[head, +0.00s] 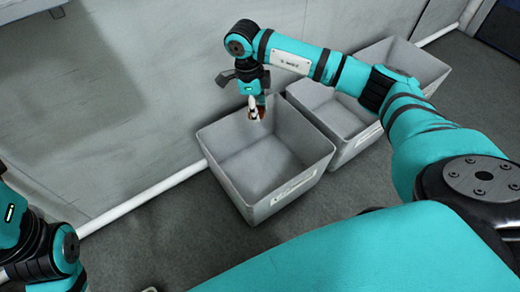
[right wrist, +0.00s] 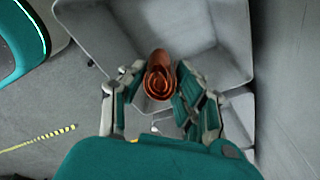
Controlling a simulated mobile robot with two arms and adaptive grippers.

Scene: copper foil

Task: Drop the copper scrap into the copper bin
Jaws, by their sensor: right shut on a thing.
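The copper scrap (right wrist: 159,76) is a coiled, shiny copper-coloured piece in the right wrist view. My right gripper (right wrist: 158,82) is shut on it, with a finger on each side. In the head view the right gripper (head: 256,112) points down over the back part of a grey open bin (head: 238,187), and only a little of the copper shows there. The bin looks empty and has a pale label on its front; I cannot read the label. The bin also shows in the right wrist view (right wrist: 213,68). My left gripper is not in view.
Two more grey bins stand in a row to the right, a middle one (head: 362,148) and a far one (head: 433,68). A grey wall (head: 110,100) with a white pipe (head: 150,196) along its foot runs behind the bins. Dark floor (head: 165,245) lies open in front.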

